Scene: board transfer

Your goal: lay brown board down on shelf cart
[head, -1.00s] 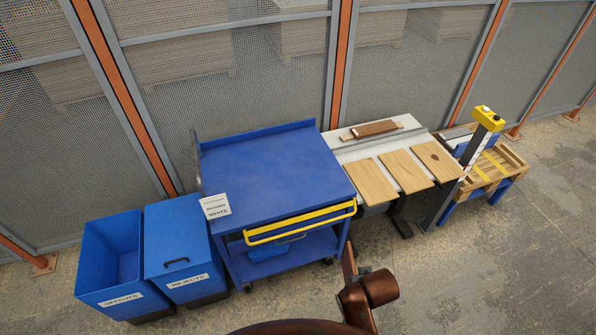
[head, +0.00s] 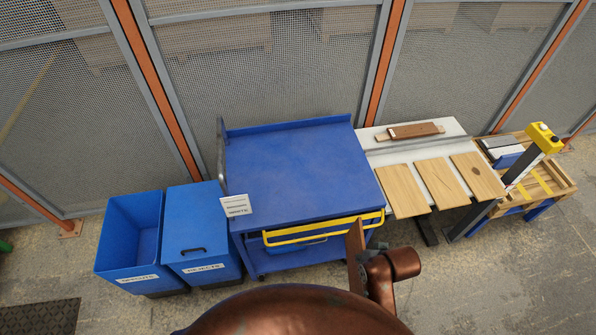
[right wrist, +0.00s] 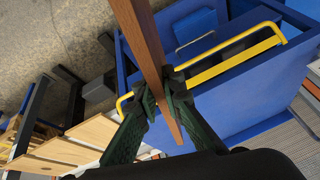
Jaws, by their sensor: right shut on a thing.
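The brown board (head: 354,255) stands on edge in front of the shelf cart's right front corner in the head view. In the right wrist view the brown board (right wrist: 143,40) runs between the fingers of my right gripper (right wrist: 165,98), which is shut on it. The blue shelf cart (head: 295,170) has a bare top, a yellow handle (head: 325,230) and a lower shelf. In the right wrist view the yellow handle (right wrist: 225,65) is close to the board; I cannot tell whether they touch. My left gripper is not in view.
Blue offcuts (head: 130,240) and rejects (head: 200,225) bins stand left of the cart. A white table (head: 385,155) on the right holds several light boards and a dark strip. A yellow-topped post (head: 540,140) stands farther right. Mesh fencing closes off the back.

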